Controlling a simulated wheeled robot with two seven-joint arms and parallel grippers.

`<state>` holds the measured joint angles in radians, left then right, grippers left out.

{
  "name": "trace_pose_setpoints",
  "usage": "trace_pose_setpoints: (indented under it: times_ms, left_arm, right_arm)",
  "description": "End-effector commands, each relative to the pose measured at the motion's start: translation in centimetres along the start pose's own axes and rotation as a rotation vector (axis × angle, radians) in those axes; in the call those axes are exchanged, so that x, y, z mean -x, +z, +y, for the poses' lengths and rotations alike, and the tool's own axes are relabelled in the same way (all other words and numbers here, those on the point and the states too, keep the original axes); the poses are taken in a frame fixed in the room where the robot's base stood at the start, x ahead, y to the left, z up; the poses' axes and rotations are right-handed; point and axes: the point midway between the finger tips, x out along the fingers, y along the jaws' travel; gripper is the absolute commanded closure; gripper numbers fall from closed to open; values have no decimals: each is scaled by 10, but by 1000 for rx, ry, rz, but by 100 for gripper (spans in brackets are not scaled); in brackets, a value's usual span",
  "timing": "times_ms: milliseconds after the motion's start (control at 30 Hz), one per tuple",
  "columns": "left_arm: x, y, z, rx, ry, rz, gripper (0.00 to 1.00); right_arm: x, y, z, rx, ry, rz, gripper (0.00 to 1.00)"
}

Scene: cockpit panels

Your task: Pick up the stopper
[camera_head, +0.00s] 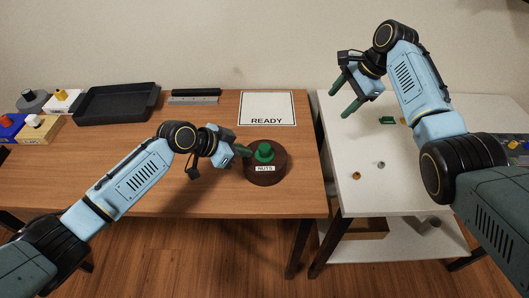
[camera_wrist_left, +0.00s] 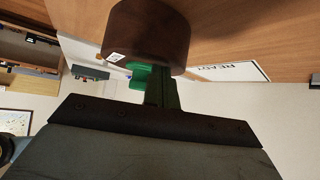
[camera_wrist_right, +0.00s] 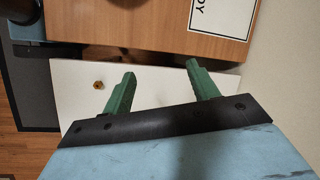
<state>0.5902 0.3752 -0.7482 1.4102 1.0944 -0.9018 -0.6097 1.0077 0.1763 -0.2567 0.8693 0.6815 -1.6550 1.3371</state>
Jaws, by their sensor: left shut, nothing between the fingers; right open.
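The green stopper (camera_head: 264,152) sits on top of a round dark brown container (camera_head: 267,174) labelled NUTS, on the wooden table. In the left wrist view the stopper (camera_wrist_left: 139,76) shows beside my fingers, partly hidden, below the brown container (camera_wrist_left: 148,35). My left gripper (camera_head: 246,152) is shut and empty, just left of the stopper; whether it touches it I cannot tell. My right gripper (camera_head: 341,99) is open and empty, raised over the white table; its spread green fingers also show in the right wrist view (camera_wrist_right: 160,71).
A READY mat (camera_head: 267,106) lies behind the container. A black tray (camera_head: 117,103) and several coloured blocks with knobs are at the back left. The white table (camera_head: 365,195) holds a few small parts, including an orange nut (camera_head: 357,176). A gap separates the tables.

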Motion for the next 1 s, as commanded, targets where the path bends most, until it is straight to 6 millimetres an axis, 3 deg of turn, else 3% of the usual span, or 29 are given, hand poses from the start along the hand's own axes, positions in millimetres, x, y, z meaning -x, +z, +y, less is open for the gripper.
trace_pose_setpoints:
  times_ms: [33, 200, 300, 400, 567, 800, 1000]
  left_arm:
    - [0, 2, 0, 1, -1, -5, 100]
    - [0, 3, 0, 1, -1, -5, 100]
    - [0, 3, -1, 1, -1, -6, 100]
    - [0, 3, -1, 1, -1, -6, 100]
    - [0, 3, 0, 1, -1, -6, 100]
    - [0, 3, 0, 1, -1, -6, 100]
    - [0, 3, 0, 1, 0, -6, 100]
  right_arm:
    - [-10, 39, -6, 94, 55, 18, 41]
    - [-32, 135, -6, 339, 205, 102, 41]
    - [-37, 174, -3, 442, 261, 147, 41]
    - [-40, 198, 1, 508, 295, 180, 41]
    - [-49, 210, 6, 548, 317, 202, 41]
    - [-88, 199, 17, 549, 319, 203, 41]
    - [-105, 195, 21, 550, 316, 202, 41]
